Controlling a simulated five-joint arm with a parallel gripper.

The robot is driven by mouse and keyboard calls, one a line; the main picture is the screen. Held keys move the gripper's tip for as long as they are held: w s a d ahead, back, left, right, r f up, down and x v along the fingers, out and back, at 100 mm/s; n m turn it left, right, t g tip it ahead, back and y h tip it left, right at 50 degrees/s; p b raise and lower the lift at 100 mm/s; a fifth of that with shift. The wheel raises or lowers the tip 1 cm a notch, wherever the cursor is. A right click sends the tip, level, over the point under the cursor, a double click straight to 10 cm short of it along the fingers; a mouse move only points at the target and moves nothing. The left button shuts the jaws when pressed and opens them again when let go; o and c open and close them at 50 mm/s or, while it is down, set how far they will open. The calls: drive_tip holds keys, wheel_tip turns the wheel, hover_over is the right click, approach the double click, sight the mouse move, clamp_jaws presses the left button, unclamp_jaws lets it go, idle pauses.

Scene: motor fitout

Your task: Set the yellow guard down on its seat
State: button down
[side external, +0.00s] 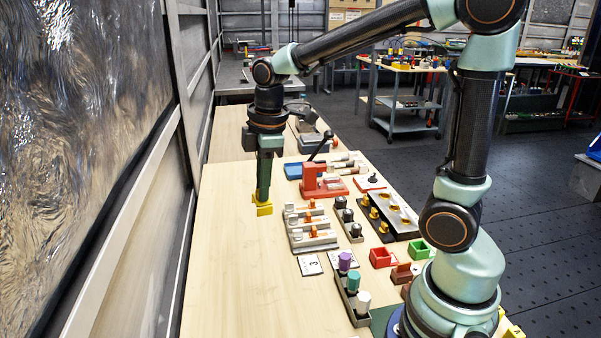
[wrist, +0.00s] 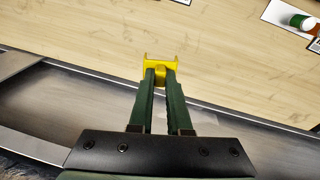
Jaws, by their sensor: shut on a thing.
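The yellow guard (side external: 263,208) is a small bracket-like piece at the tips of my gripper (side external: 262,198). My gripper points straight down over the left part of the wooden table and is shut on the guard. In the wrist view the guard (wrist: 161,70) sits between the two green fingers (wrist: 160,78), with pale wood behind it. I cannot tell whether the guard touches the table or hangs just above it. I cannot make out for certain which thing is its seat.
A red fixture with a black lever (side external: 322,183) stands right of my gripper. The table's left and front-left wood (side external: 235,270) is clear.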

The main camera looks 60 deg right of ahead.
idle(0.4)
drive_tip(key=w+d+f+m, duration=0.1)
drive_tip(key=w+d+f, duration=0.15)
drive_tip(key=d, duration=0.35)
drive_tip(key=w+d+f, duration=0.1)
drive_tip(key=w+d, duration=0.2)
drive_tip(key=d, duration=0.4)
drive_tip(key=g, duration=0.1)
hover_over(301, 209)
wheel_tip(301, 209, down, 5)
drive_tip(key=shift+d+m, duration=0.15)
drive_tip(key=shift+m, duration=0.25)
drive_tip(key=shift+f, duration=2.9)
drive_tip(key=shift+f, duration=1.45)
drive_tip(key=c, duration=0.8)
unclamp_jaws()
